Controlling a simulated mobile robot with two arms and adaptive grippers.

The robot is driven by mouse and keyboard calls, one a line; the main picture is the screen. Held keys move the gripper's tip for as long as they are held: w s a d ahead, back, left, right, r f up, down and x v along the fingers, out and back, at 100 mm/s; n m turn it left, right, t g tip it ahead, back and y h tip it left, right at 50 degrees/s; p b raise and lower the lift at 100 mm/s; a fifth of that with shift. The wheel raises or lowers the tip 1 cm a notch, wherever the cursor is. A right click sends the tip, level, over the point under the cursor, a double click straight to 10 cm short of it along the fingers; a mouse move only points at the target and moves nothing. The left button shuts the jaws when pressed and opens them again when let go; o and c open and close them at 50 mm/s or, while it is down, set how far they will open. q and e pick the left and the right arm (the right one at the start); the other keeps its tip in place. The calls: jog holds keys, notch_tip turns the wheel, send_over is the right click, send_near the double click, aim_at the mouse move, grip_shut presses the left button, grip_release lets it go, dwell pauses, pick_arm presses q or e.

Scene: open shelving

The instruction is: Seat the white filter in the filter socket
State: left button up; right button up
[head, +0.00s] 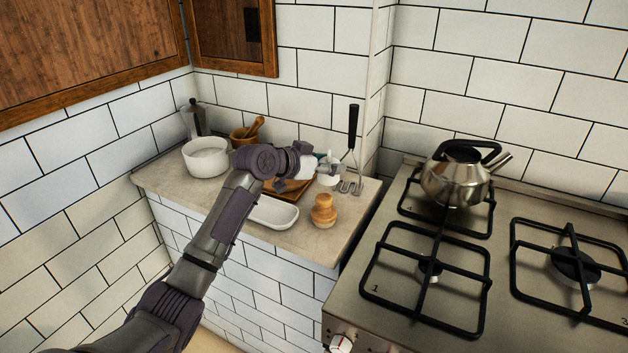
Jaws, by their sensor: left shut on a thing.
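My left arm reaches in from the lower left over the counter. My left gripper (324,163) is at the counter's back right and is small in the picture. It is shut on a small white thing (328,178) that looks like the white filter, near a potato masher. The fingers and arm partly cover it, so its exact shape and tilt are unclear. I cannot make out the filter socket. My right gripper is not in view.
The counter (170,190) holds a white pot (206,158), a wooden mortar (238,137), a wooden board (292,187), a white dish (270,213), a wooden item (323,210) and the black-handled masher (353,125). A kettle (455,180) stands on the stove (400,312) at right.

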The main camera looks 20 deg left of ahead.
aim_at(319, 181)
pick_arm(q)
jog(key=a, duration=0.1)
jog(key=a+f, duration=0.1)
jog(key=shift+a+f, duration=0.3)
jog(key=shift+f, duration=1.95)
jog(key=shift+f, duration=0.15)
jog(key=o, duration=0.9)
